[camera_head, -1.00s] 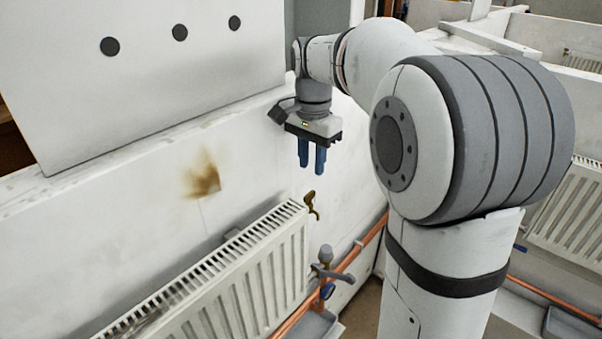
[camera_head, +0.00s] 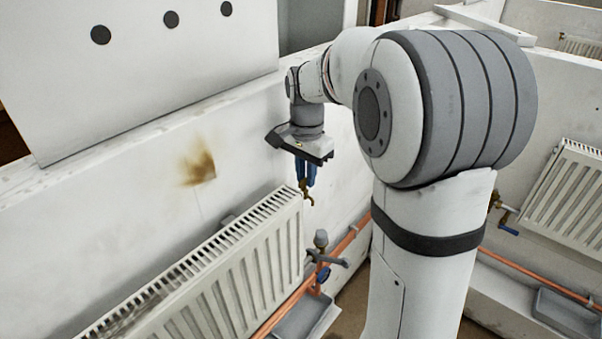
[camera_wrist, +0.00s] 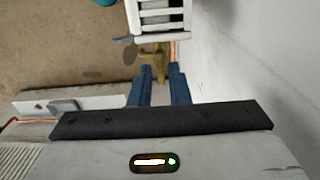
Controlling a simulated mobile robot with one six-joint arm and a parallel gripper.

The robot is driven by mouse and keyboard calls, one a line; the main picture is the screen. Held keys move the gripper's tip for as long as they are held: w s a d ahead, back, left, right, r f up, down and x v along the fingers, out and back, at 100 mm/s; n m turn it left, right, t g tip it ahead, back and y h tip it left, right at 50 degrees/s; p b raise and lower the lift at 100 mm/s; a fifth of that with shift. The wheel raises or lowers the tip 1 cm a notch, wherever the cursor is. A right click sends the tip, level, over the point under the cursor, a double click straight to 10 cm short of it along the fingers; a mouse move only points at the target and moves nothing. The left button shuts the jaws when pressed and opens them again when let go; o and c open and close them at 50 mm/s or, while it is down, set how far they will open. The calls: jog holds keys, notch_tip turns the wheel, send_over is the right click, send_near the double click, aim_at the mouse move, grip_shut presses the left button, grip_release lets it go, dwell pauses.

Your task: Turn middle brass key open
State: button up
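A small brass key (camera_head: 308,196) sticks out at the upper right end of the white radiator (camera_head: 262,262). In the wrist view the brass key (camera_wrist: 154,60) shows just past my fingertips, beside the radiator's end. My gripper (camera_head: 305,180) points down at the key, its blue fingers apart. In the wrist view my gripper (camera_wrist: 161,70) has a gap between its fingers, with the key in line with it. I cannot tell whether a finger touches the key. Part of the key is hidden behind the fingers in the head view.
A grey valve (camera_head: 322,254) stands below the radiator's end, by copper pipes (camera_head: 350,236) and a grey tray (camera_head: 302,316). The white wall (camera_head: 110,210) runs close behind. At the right are another radiator (camera_head: 575,195) and a second grey tray (camera_head: 566,312).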

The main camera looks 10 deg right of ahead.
grip_shut()
